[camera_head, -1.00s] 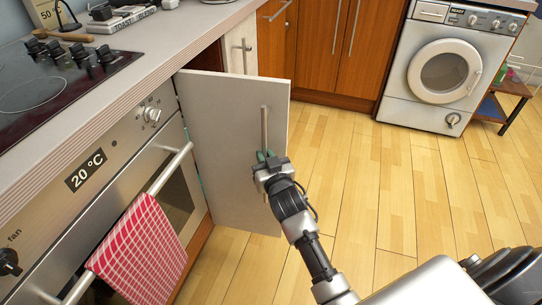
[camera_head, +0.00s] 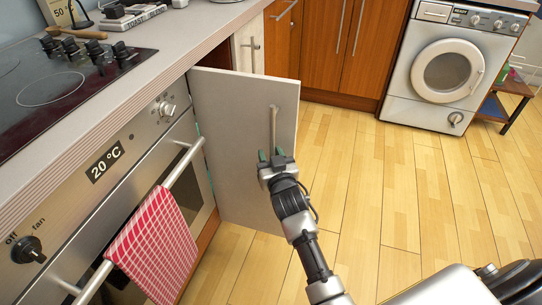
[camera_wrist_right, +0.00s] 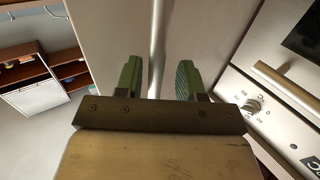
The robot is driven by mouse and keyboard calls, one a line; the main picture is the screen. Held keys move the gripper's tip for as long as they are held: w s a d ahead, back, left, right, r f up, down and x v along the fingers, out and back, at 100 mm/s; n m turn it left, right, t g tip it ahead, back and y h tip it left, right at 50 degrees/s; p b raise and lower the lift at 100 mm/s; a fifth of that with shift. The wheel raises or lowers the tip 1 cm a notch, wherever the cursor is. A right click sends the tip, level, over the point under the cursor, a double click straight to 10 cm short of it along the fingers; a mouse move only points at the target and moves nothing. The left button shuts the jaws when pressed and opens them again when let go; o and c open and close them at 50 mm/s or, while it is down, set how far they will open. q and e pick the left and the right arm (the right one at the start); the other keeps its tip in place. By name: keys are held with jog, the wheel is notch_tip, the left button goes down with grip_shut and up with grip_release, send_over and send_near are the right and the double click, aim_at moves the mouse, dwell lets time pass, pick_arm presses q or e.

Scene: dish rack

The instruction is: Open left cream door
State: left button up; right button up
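The left cream door (camera_head: 235,140) stands swung well out from the counter beside the oven. Its slim metal bar handle (camera_head: 273,125) is upright near the door's free edge. My right gripper (camera_head: 271,156) is at the lower part of the handle. In the right wrist view its green fingers (camera_wrist_right: 157,80) are apart, one on each side of the handle (camera_wrist_right: 158,35), with gaps on both sides. The door's panel fills the middle of that view. The cabinet's inside is mostly hidden behind the door. My left gripper is not in view.
The oven (camera_head: 120,160) with a red checked towel (camera_head: 155,245) on its bar is at the left. Another cream door (camera_head: 247,45) and wooden cabinets (camera_head: 330,45) stand behind. A washing machine (camera_head: 447,65) is at the back right. The wooden floor (camera_head: 390,190) is clear.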

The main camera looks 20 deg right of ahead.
jog(key=shift+s+d, duration=0.1)
jog(key=shift+s, duration=0.05)
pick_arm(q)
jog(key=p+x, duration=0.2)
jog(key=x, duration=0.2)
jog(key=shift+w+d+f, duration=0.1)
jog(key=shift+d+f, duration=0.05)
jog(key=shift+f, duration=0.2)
pick_arm(e)
jog(key=s+a, duration=0.1)
jog(key=s, duration=0.9)
jog(key=shift+s+a, duration=0.15)
jog(key=shift+s, duration=0.1)
